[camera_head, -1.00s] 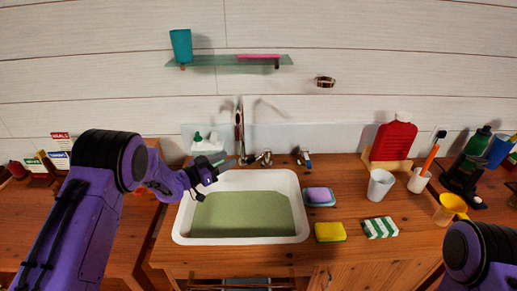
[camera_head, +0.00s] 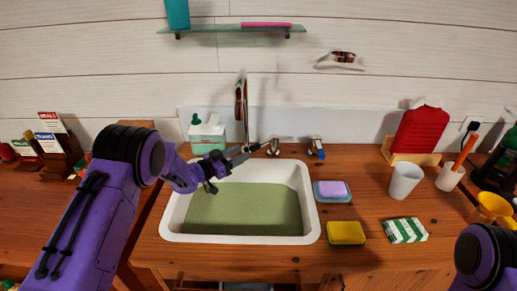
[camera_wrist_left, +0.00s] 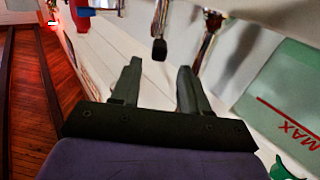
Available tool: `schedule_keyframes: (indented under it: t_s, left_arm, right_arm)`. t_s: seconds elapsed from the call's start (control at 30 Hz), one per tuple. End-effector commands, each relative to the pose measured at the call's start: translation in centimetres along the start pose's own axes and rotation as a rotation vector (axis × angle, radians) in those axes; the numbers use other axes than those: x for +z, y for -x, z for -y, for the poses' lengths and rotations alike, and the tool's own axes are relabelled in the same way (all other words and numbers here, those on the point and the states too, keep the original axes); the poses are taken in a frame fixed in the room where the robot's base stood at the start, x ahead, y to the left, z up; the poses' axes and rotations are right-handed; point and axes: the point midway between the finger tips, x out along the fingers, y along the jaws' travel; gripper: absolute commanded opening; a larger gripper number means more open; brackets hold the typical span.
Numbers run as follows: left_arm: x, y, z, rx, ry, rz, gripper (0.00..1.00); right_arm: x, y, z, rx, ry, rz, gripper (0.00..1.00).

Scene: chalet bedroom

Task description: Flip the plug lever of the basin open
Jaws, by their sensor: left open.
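The white basin (camera_head: 312,205) holds murky green water. Behind its rear rim stand small metal fittings: one (camera_head: 273,147) near my left gripper, and one with a blue part (camera_head: 317,148) further right. I cannot tell from the head view which is the plug lever. My left gripper (camera_head: 252,151) is open and empty over the basin's back left, close to the left fitting. In the left wrist view a chrome lever with a dark tip (camera_wrist_left: 159,48) lies just beyond and between the open fingers (camera_wrist_left: 157,80), apart from them. My right gripper is out of view.
A glass shelf (camera_head: 225,29) hangs above.

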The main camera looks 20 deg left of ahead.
Motion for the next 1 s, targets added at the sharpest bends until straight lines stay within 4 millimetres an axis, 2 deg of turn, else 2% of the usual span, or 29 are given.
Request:
schedule_keyframes:
  t_s: [0.2,0.33,0.5,0.77,0.87,0.9,1.0]
  left_arm:
    - [-0.3,-5.1,-0.1,0.003,-0.001,-0.002,0.45]
    - [-0.2,-7.5,-0.1,0.003,-0.001,-0.002,0.45]
    - [-0.2,-8.9,-0.1,0.001,0.002,-0.001,0.45]
    - [-0.2,-9.1,-0.1,0.000,0.002,-0.001,0.45]
    - [-0.2,-9.1,-0.1,0.001,0.002,-0.001,0.15]
    - [-0.2,-9.1,-0.1,0.001,0.002,-0.001,0.02]
    - [-0.2,-9.1,-0.1,0.001,0.002,-0.001,0.00]
  right_arm:
    - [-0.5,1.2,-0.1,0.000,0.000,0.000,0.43]
    - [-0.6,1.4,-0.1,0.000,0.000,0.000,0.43]
    - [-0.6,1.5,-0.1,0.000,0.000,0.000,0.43]
    - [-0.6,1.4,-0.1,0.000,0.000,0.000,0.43]
    - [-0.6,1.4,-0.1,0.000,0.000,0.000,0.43]
    - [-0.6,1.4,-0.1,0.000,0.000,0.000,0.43]
    - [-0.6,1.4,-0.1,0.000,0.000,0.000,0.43]
